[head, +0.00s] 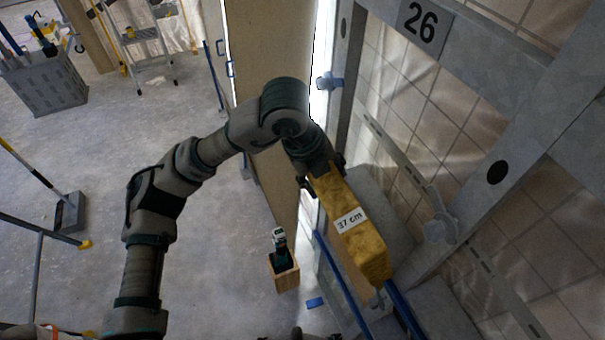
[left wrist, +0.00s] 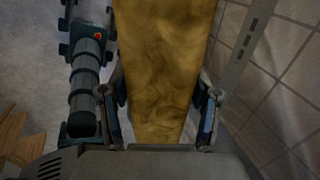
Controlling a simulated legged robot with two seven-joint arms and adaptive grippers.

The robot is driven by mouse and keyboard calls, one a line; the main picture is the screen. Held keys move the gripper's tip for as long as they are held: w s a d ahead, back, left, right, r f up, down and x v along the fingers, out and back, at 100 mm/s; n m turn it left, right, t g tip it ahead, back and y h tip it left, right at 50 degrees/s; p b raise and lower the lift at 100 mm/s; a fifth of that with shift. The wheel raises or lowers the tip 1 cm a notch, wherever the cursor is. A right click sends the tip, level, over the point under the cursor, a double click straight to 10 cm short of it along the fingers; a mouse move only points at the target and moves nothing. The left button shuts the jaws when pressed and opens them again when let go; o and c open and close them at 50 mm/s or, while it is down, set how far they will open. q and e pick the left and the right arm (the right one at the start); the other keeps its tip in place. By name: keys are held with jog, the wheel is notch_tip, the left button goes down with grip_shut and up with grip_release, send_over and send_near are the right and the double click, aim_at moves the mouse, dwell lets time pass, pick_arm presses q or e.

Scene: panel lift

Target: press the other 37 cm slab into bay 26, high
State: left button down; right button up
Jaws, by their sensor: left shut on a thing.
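A yellow, fibrous slab (head: 369,252) with a white "37 cm" label slants down and right in the head view. My left gripper (head: 322,172) is shut on its upper end. In the left wrist view the slab (left wrist: 165,60) runs away between the two fingers of my left gripper (left wrist: 162,112). Bay 26 is the opening in the grey metal frame (head: 497,172) at the right, under the "26" sign (head: 420,22). Tiles and clear sheeting show behind it. The held slab is in front of the frame's lower left part; I cannot tell whether they touch. My right gripper is not in view.
Blue bars (head: 343,283) stand beside the slab's lower end. A pale clamp-like fitting (head: 440,222) sits on the frame. A small wooden box (head: 284,273) holding a tool is below the gripper. A tan board (head: 268,50) stands behind the arm.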

pick_arm(q)
jog(key=d, duration=0.2)
jog(key=d+p, duration=0.1)
jog(key=shift+w+d, duration=0.5)
jog(key=shift+w, duration=0.05)
jog(key=shift+w+p, duration=0.25)
jog(key=shift+p, duration=0.2)
jog(key=shift+w+d, duration=0.35)
jog(key=shift+d, duration=0.15)
jog(key=d, duration=0.3)
jog(key=shift+w+f+p, duration=0.1)
jog(key=shift+w+p, duration=0.2)
jog(key=shift+p, duration=0.1)
jog(key=shift+c, duration=1.7)
grip_release()
jog(key=shift+o, duration=0.8)
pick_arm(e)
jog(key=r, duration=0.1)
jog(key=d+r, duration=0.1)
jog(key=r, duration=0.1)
